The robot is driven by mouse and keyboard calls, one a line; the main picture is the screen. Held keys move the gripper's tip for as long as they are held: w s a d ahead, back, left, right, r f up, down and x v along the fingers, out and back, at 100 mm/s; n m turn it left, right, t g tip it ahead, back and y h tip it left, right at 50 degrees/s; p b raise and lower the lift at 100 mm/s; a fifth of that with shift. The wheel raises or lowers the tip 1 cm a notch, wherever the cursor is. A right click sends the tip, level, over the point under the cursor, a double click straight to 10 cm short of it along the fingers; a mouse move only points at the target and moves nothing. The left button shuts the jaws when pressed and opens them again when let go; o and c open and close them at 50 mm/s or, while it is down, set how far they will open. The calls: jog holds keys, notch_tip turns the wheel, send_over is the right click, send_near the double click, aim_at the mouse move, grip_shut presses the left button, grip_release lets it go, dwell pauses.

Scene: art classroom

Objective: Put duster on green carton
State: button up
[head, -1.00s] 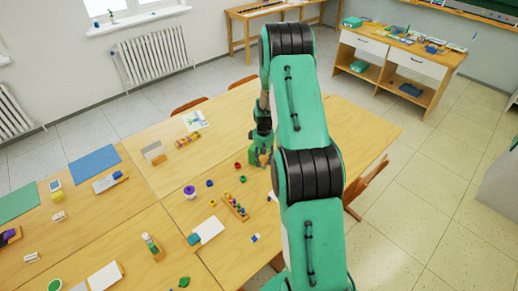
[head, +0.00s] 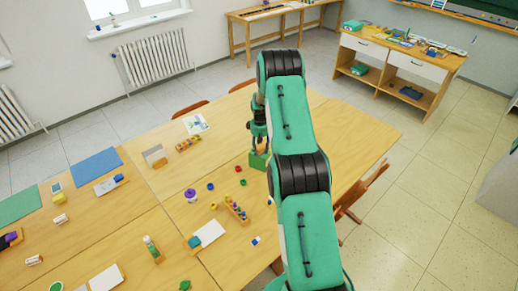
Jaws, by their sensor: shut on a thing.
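My gripper (head: 258,148) points down over the far middle of the wooden table, partly covered by my own arm. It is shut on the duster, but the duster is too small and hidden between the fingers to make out. The green carton (head: 257,162) is a small green block on the table directly below the fingertips. Its right side is close to my arm link. I cannot tell whether the duster touches the carton.
Small red (head: 238,169) and blue (head: 211,186) pieces, a purple-topped pot (head: 190,195) and a peg rack (head: 236,210) lie left and in front of the carton. A picture sheet (head: 195,124) lies farther back. The table's right part (head: 350,135) is clear.

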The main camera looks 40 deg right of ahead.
aim_at(259, 148)
jog(key=shift+w+d+f, duration=0.1)
jog(key=shift+w+d, duration=0.5)
jog(key=shift+w, duration=0.3)
jog(key=shift+w+d+f, duration=0.1)
jog(key=shift+w+d, duration=0.5)
jog(key=shift+w, duration=0.3)
jog(key=shift+f, duration=0.1)
jog(key=shift+f+p, duration=0.55)
jog(key=shift+f, duration=1.05)
jog(key=shift+f, duration=0.2)
jog(key=o, duration=1.2)
jog(key=shift+c, duration=0.2)
jog(key=shift+r, duration=0.15)
notch_tip(259, 148, up, 12)
jog(key=b, duration=0.1)
